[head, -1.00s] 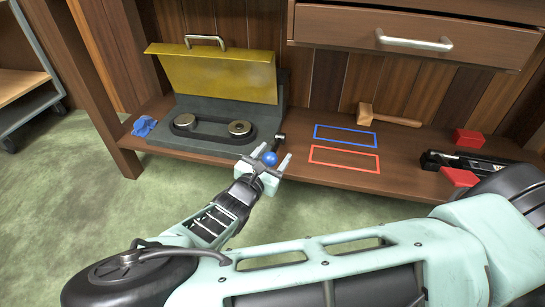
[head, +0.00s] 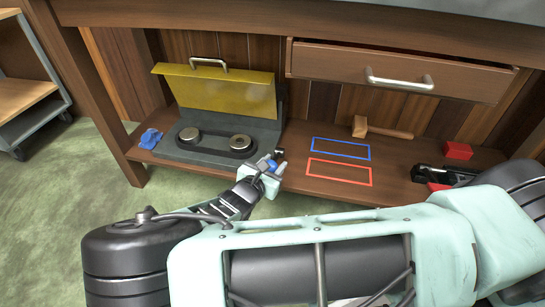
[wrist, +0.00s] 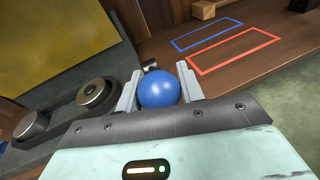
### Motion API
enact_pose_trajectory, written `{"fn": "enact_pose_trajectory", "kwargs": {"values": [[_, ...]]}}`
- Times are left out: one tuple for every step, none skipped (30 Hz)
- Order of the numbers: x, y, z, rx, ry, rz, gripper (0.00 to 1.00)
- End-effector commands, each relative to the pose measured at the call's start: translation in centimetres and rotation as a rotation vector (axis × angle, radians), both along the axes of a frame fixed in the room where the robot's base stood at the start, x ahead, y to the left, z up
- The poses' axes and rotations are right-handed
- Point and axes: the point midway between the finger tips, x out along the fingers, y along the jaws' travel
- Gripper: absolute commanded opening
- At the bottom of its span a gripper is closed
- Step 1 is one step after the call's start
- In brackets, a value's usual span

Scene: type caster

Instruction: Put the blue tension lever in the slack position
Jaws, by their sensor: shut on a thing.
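The blue tension lever shows as a round blue knob (wrist: 158,89) between the two fingers of my gripper (wrist: 160,90) in the wrist view. My gripper is shut on it. In the head view my gripper (head: 268,170) is at the right front corner of the grey machine base (head: 265,132), with the blue knob (head: 263,164) partly hidden by the fingers. The dark lever arm behind the knob is mostly hidden. A black belt (head: 216,146) runs around two round metal pulleys on the base. The yellow cover (head: 225,102) with a handle stands raised behind them.
A blue cloth-like item (head: 150,138) lies left of the machine. Blue (head: 341,148) and red (head: 339,172) outlined rectangles mark the shelf to the right. A wooden mallet (head: 380,129), red blocks (head: 458,150) and a black tool (head: 446,174) lie farther right.

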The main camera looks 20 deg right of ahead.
Motion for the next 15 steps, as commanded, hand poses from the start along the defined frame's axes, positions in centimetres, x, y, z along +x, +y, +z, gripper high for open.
{"fn": "enact_pose_trajectory", "kwargs": {"values": [[0.1,-0.2,1.5,0.018,0.023,-0.003,0.00],[0.2,-0.2,1.7,0.027,0.037,-0.003,0.00],[0.3,-0.3,1.9,0.041,0.055,-0.003,0.00],[0.4,-0.4,2.1,0.051,0.069,-0.003,0.00],[0.4,-0.4,2.3,0.060,0.082,-0.004,0.00],[0.6,-0.6,2.5,0.074,0.100,-0.004,0.00],[0.7,-0.6,2.7,0.084,0.114,-0.004,0.00],[0.8,-0.7,2.8,0.094,0.128,-0.003,0.00],[0.9,-0.8,3.0,0.108,0.147,-0.003,0.00],[1.0,-0.8,3.2,0.119,0.162,-0.003,0.00],[1.1,-0.9,3.4,0.131,0.176,-0.004,0.00],[1.3,-1.1,3.6,0.144,0.194,-0.005,0.00],[1.4,-1.1,3.7,0.155,0.210,-0.004,0.00],[1.6,-1.2,3.9,0.165,0.224,-0.004,0.00],[1.7,-1.3,4.1,0.181,0.244,-0.003,0.00]]}}
